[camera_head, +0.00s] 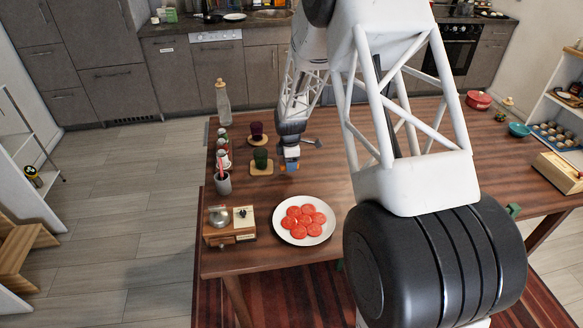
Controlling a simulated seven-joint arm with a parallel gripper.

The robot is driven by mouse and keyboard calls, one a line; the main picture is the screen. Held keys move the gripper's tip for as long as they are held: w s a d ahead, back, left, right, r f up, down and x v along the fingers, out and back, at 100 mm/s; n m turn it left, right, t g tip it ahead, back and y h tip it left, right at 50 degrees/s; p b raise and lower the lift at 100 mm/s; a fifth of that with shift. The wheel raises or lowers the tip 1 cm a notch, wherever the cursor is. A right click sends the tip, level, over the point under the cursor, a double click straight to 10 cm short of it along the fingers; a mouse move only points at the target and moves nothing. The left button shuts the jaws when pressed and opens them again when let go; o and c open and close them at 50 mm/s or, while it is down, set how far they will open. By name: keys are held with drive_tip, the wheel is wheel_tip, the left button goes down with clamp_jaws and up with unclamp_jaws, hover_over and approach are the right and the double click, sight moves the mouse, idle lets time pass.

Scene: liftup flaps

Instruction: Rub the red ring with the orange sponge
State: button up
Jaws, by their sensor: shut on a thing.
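My gripper (290,163) hangs above the wooden table, just right of the green glass and behind the white plate. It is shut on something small. I cannot make out a separate red ring. Several flat red round pieces (298,211) lie on the white plate (304,240) at the front of the table, apart from my gripper.
A green glass (261,158) and a dark red glass (257,131) stand on coasters left of my gripper. A bottle (223,103), several small jars and a grey cup (223,184) line the left edge. A wooden box (229,228) sits front left. My arm hides the table's middle.

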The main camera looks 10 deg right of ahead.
drive_tip(key=shift+r, duration=2.45)
drive_tip(key=shift+w, duration=0.1)
